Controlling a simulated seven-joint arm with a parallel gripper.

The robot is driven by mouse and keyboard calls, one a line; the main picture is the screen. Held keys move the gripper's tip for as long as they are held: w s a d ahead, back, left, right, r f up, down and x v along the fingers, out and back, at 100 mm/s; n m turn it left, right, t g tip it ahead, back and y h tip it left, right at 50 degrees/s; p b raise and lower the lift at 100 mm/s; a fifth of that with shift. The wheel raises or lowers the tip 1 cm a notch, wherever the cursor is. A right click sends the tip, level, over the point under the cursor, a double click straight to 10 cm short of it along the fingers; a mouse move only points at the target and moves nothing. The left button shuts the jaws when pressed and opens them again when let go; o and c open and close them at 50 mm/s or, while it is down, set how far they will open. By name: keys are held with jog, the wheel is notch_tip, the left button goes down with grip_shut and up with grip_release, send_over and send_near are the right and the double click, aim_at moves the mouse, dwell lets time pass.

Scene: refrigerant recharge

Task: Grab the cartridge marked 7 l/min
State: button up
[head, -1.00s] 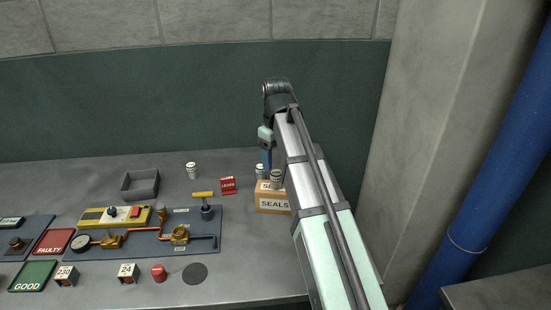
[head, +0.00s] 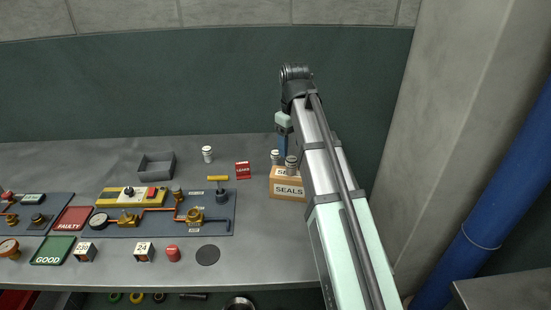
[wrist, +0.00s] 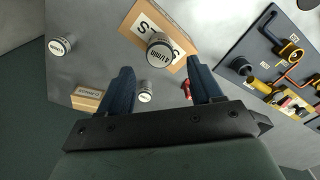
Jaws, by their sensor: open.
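A white cartridge with a dark top rim (head: 291,163) stands on the SEALS box; in the wrist view this cartridge (wrist: 159,52) shows an upside-down l/min label whose digit looks like 4, not surely. A second cartridge (wrist: 145,93) stands just behind the box, also in the head view (head: 275,158). A third (wrist: 59,46) is at the wrist view's left, its digit too small to read. A fourth (head: 207,154) stands by the grey tray. My gripper (wrist: 160,68) is open and empty above the box area, its blue fingers pointing down either side of the first two cartridges.
The SEALS box (head: 289,188) is under my arm. A red LEAKS sign (head: 242,170) stands left of it. A brown box (wrist: 88,99) is lower left in the wrist view. A grey tray (head: 156,165) and the piping board (head: 165,222) are further left.

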aim_at(276, 152)
jog(key=shift+o, duration=0.4)
jog(key=shift+w, duration=0.2)
jog(key=w+a+f+n+y, duration=0.25)
jog(key=w+n, duration=0.65)
jog(key=w, duration=0.6)
jog(key=shift+h, duration=0.35)
jog(key=f, duration=0.4)
jog(key=a+f, duration=0.1)
jog(key=f, duration=0.9)
jog(key=shift+w+a+f, duration=0.15)
jog(key=shift+w+a, duration=0.1)
jog(key=shift+a, duration=0.1)
jog(key=c, duration=1.2)
